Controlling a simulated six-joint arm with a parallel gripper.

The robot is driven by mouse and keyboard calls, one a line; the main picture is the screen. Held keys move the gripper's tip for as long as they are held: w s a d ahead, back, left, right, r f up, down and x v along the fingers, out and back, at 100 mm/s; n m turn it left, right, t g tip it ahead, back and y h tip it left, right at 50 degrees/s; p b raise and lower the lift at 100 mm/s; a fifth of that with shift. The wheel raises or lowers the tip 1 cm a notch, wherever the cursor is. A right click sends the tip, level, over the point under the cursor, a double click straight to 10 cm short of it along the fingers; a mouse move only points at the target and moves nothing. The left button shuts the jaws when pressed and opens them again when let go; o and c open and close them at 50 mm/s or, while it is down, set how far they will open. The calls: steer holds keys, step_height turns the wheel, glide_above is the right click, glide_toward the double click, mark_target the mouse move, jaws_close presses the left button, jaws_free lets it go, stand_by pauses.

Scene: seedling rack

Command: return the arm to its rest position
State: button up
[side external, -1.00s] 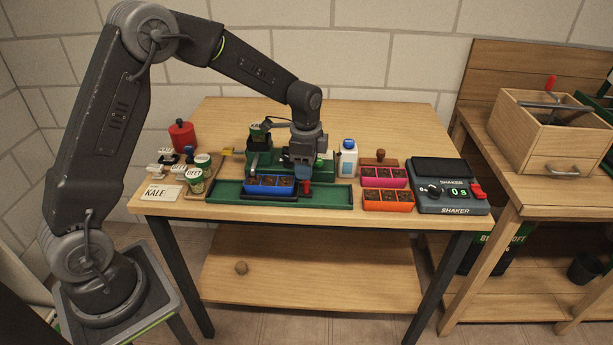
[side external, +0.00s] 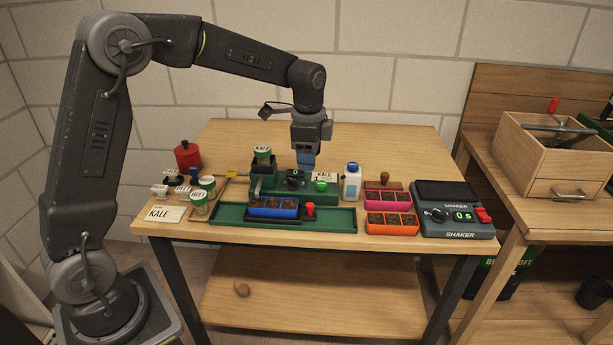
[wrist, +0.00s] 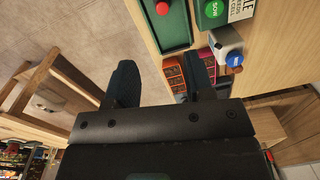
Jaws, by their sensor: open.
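My gripper (side external: 307,164) hangs above the back middle of the wooden table, over the green seeder machine (side external: 275,185). In the wrist view my gripper (wrist: 160,85) shows two dark fingers spread apart with nothing between them. It is open and empty. A kale jar (side external: 262,154) sits upright on the left part of the machine. A blue seedling tray (side external: 273,208) stands in the long green tray (side external: 340,218) in front, clear of my gripper.
A white bottle with a blue cap (side external: 352,182), pink tray (side external: 386,195), orange tray (side external: 392,223) and shaker (side external: 455,212) stand to the right. Seed jars (side external: 199,202), a red canister (side external: 187,156) and a KALE card (side external: 164,214) are at left. The air above the table is free.

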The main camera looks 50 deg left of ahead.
steer(key=s+d+r+n+t, duration=0.1)
steer(key=s+d+r+n, duration=0.1)
steer(key=s, duration=0.6)
steer(key=s+d+r+n+t, duration=0.2)
steer(key=s+n, duration=0.3)
steer(key=s, duration=0.4)
steer(key=s+d+r+n+t, duration=0.2)
steer(key=s+n, duration=0.1)
steer(key=s, duration=0.6)
steer(key=shift+r+n, duration=0.3)
steer(key=shift+r, duration=0.1)
steer(key=shift+c, duration=0.3)
